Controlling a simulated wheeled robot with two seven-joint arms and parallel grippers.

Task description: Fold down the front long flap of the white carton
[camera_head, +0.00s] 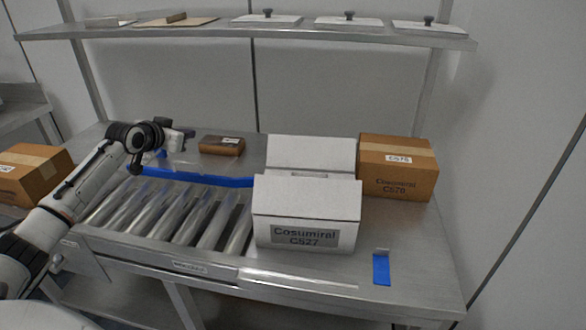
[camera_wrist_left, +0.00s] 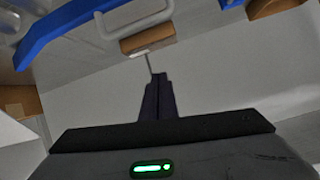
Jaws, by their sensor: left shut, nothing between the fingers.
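The white carton (camera_head: 305,232), labelled Cosumiral C527, stands on the metal table at centre right. Its front long flap (camera_head: 306,192) looks folded inward over the top, though I cannot tell if it lies fully flat. My left gripper (camera_head: 188,133) is to the left of the carton, above the table's back part and clear of the carton. In the left wrist view its fingers (camera_wrist_left: 158,78) are together and empty. My right gripper is not in view.
A brown carton (camera_head: 397,168) stands right of the white one. A small brown box (camera_head: 222,146) lies at the back. Rollers (camera_head: 185,212) with a blue rail (camera_head: 215,180) fill the left. A blue strip (camera_head: 381,268) lies front right. A shelf (camera_head: 250,31) hangs above.

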